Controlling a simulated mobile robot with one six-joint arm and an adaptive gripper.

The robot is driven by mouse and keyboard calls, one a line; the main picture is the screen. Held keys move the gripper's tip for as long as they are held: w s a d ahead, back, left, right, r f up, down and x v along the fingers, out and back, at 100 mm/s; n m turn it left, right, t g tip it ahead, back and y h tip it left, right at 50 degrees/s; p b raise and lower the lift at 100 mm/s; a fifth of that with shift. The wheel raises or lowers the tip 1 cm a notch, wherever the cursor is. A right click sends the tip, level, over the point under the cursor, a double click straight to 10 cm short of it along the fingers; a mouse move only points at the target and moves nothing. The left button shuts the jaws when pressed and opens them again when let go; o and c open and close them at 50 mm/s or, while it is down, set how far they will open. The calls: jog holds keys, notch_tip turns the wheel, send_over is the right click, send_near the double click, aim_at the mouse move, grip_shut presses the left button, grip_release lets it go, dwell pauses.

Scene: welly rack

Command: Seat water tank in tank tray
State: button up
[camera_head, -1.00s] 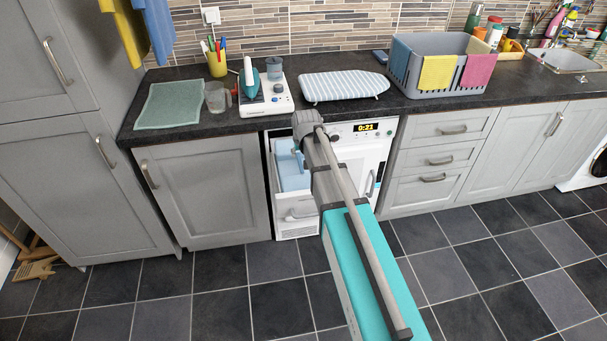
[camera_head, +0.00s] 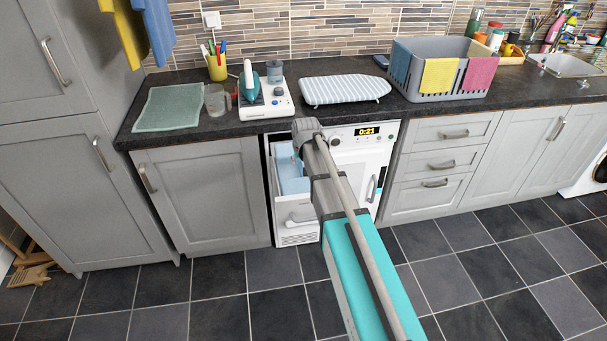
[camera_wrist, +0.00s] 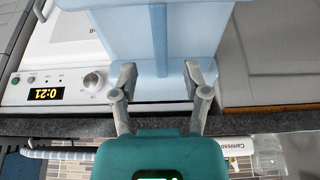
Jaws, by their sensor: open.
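The light blue water tank (camera_head: 289,183) sits in or over the pulled-out white tank tray (camera_head: 303,215) at the left of the tumble dryer, low under the worktop. My arm hides part of the tank, and I cannot tell whether it is fully down in the tray. In the wrist view the tank (camera_wrist: 205,28) fills the upper middle, with a darker blue upright rib (camera_wrist: 158,50). My gripper (camera_wrist: 158,80) is open, with one finger on each side of this rib and gaps between. In the head view my gripper is mostly hidden behind my arm.
The dryer (camera_head: 360,150) shows 0:21. The dark worktop edge (camera_head: 200,134) runs above it, close to my wrist. A steam iron station (camera_head: 266,104) and a striped board (camera_head: 345,90) stand on the worktop. The tiled floor (camera_head: 220,285) in front is clear.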

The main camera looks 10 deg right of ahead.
aim_at(301, 166)
jog(key=shift+b+x, duration=2.2)
jog(key=shift+x, duration=0.35)
jog(key=shift+w, duration=0.1)
jog(key=shift+f, duration=0.2)
grip_shut()
